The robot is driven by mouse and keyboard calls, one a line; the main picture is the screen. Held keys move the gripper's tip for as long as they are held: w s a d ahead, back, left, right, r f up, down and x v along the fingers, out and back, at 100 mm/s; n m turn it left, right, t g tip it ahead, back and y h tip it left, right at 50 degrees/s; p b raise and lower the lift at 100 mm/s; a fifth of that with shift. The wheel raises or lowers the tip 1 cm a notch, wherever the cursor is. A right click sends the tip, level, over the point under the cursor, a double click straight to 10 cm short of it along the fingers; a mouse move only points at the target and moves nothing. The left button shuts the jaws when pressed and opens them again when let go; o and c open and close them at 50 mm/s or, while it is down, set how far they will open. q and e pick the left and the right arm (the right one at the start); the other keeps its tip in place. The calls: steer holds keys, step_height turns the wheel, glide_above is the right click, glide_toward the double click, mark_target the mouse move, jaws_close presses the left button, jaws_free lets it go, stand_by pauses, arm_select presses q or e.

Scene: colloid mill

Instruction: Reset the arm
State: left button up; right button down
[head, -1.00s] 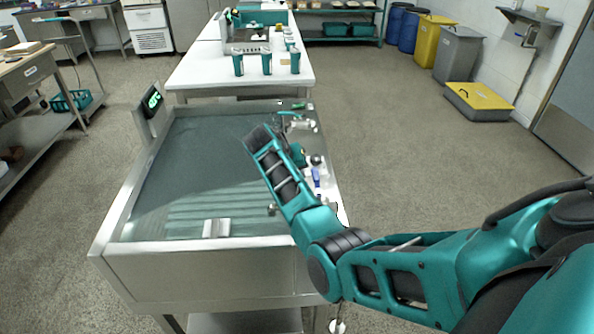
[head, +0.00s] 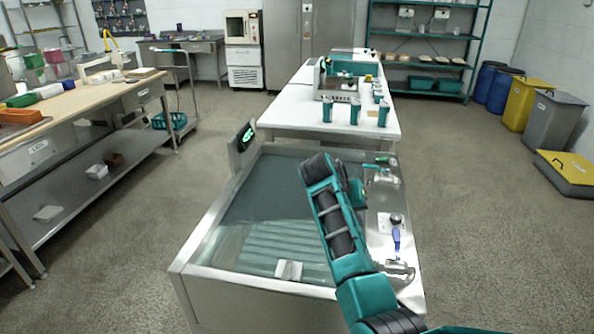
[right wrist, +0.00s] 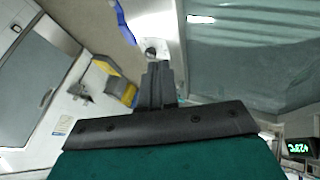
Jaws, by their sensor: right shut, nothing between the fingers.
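My right arm reaches in from the bottom right of the head view, its teal and black wrist held above the right part of a steel basin. My right gripper (right wrist: 157,82) shows in the right wrist view as two dark fingers shut together with nothing between them. In the head view the fingertips are hard to make out behind the wrist. My left arm and gripper are not in view. The basin (head: 205,248) is filled with greenish water. A blue-handled valve (head: 396,238) sits on its right ledge and also shows in the right wrist view (right wrist: 124,22).
A teal-handled tap (head: 380,170) is at the basin's far right corner, and a small display (head: 246,135) at its far left. A white table (head: 290,120) with several teal cups stands beyond. A workbench (head: 150,92) is at left.

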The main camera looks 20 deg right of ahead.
steer(key=s+a+f+n+t+y, duration=0.1)
steer(key=s+a+f+n+y, duration=0.25)
steer(key=s, duration=0.75)
steer(key=s+a+f+n+t+y, duration=0.15)
steer(key=s+a+f, duration=0.35)
steer(key=s, duration=0.6)
steer(key=s+a+r+n+y, duration=0.25)
steer(key=s+a, duration=0.25)
steer(key=s, duration=0.5)
steer(key=w+a+f+t+y, duration=0.1)
steer(key=w+a+f+t, duration=0.1)
steer(key=w+f+t, duration=0.4)
step_height(320, 180, down, 4)
steer(key=shift+w+a+r+n+y, duration=0.15)
steer(key=shift+w+a+n+y, duration=0.2)
steer(key=shift+w, duration=0.6)
steer(key=shift+d, duration=0.2)
